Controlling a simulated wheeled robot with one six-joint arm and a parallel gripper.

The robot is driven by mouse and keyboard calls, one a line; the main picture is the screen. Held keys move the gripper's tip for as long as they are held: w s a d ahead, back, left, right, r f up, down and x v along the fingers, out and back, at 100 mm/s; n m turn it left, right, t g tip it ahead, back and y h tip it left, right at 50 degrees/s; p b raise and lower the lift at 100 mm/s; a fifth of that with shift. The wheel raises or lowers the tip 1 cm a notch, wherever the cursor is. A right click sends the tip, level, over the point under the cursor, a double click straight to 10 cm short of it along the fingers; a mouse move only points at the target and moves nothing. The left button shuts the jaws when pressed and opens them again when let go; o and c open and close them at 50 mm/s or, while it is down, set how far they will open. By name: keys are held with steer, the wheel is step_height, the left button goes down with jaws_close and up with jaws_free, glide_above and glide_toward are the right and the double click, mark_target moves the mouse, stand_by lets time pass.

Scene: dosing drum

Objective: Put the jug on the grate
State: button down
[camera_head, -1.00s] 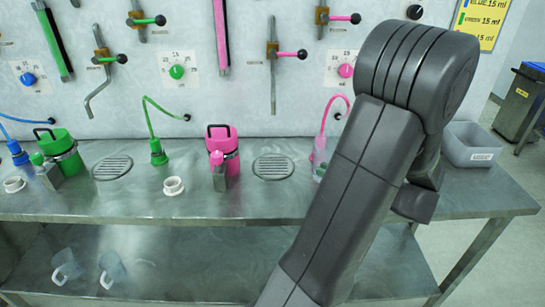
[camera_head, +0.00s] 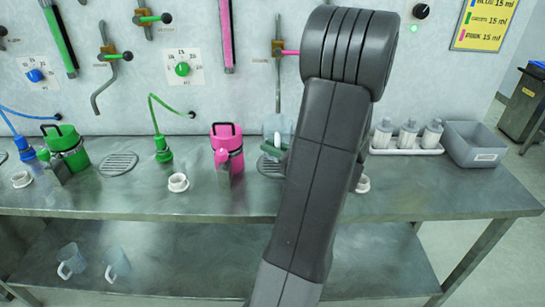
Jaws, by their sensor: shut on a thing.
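A clear jug (camera_head: 285,124) shows just left of my arm, above the right grate (camera_head: 268,167). My gripper (camera_head: 277,142) is shut on the jug; my arm hides most of the gripper and part of the jug. The jug seems upright, over or at the grate; I cannot tell whether its base touches. Another round grate (camera_head: 118,164) lies bare to the left. Two more clear jugs, one at the left (camera_head: 71,262) and one beside it (camera_head: 117,262), stand on the lower shelf.
A pink canister (camera_head: 228,140) stands left of the right grate, a green canister (camera_head: 68,146) farther left. A green nozzle (camera_head: 163,150) and white cup (camera_head: 178,182) are between. Several white-capped bottles (camera_head: 409,134) and a grey bin (camera_head: 475,143) are right. The table front is clear.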

steer(key=shift+f, duration=1.65)
steer(key=shift+f, duration=0.1)
steer(key=shift+f+b, duration=0.15)
steer(key=shift+b, duration=0.15)
steer(key=c, duration=1.5)
jaws_free()
steer(key=shift+o, duration=0.2)
steer(key=shift+r, duration=0.3)
steer(key=v, duration=1.2)
steer(key=shift+f, duration=0.1)
